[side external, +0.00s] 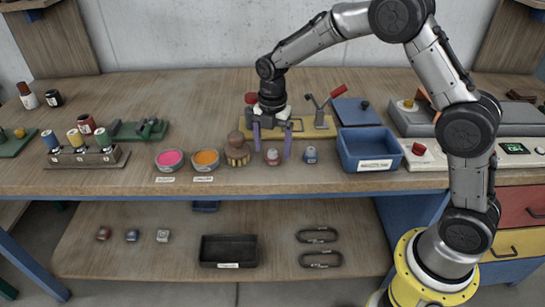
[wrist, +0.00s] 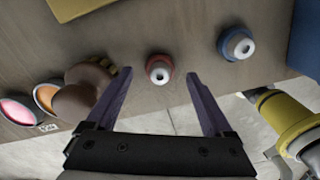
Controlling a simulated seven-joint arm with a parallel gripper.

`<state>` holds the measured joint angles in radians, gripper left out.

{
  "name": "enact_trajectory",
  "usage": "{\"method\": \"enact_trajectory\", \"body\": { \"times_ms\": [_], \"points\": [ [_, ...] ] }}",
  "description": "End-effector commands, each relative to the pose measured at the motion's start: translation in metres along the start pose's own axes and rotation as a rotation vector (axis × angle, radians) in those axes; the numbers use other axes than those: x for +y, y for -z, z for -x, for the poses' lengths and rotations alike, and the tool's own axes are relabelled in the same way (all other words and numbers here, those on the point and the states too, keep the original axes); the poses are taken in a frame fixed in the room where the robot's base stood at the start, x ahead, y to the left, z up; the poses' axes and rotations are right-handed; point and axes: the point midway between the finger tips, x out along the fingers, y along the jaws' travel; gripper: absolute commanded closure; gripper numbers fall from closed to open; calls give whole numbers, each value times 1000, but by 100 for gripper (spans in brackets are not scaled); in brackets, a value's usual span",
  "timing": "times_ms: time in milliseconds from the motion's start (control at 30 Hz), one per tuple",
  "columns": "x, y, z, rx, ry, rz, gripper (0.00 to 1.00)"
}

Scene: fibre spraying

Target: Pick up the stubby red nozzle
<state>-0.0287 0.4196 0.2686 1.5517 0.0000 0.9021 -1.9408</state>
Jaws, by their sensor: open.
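A short red nozzle (side external: 272,157) with a pale top stands on the bench near its front edge. It also shows in the wrist view (wrist: 160,69), seen from above with a dark hole in its pale tip. My gripper (side external: 272,155) points down there with its purple fingers apart, one on each side of the red nozzle. In the wrist view my fingertips (wrist: 160,73) flank it with a gap on both sides. Nothing is held. A blue nozzle (side external: 310,155) stands to the right, also in the wrist view (wrist: 237,44). Another small reddish piece (side external: 103,233) sits on the lower shelf.
A brown knobbed brush-like object (side external: 237,150) stands close to the left finger. Pink (side external: 170,159) and orange (side external: 206,158) bowls lie further left. A blue bin (side external: 370,150) is at right. A yellow plate with a red-handled clamp (side external: 318,125) is behind.

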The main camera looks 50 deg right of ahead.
Motion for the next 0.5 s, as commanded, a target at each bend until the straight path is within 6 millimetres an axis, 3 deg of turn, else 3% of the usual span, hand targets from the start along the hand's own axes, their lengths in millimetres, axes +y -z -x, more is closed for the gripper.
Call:
{"method": "enact_trajectory", "body": {
  "times_ms": [133, 433, 500],
  "points": [
    [-1, 0, -18, 1, 3, -1, 14],
    [0, 0, -21, -1, 0, -1, 14],
    [0, 0, -21, -1, 0, -1, 26]
  ]
}}
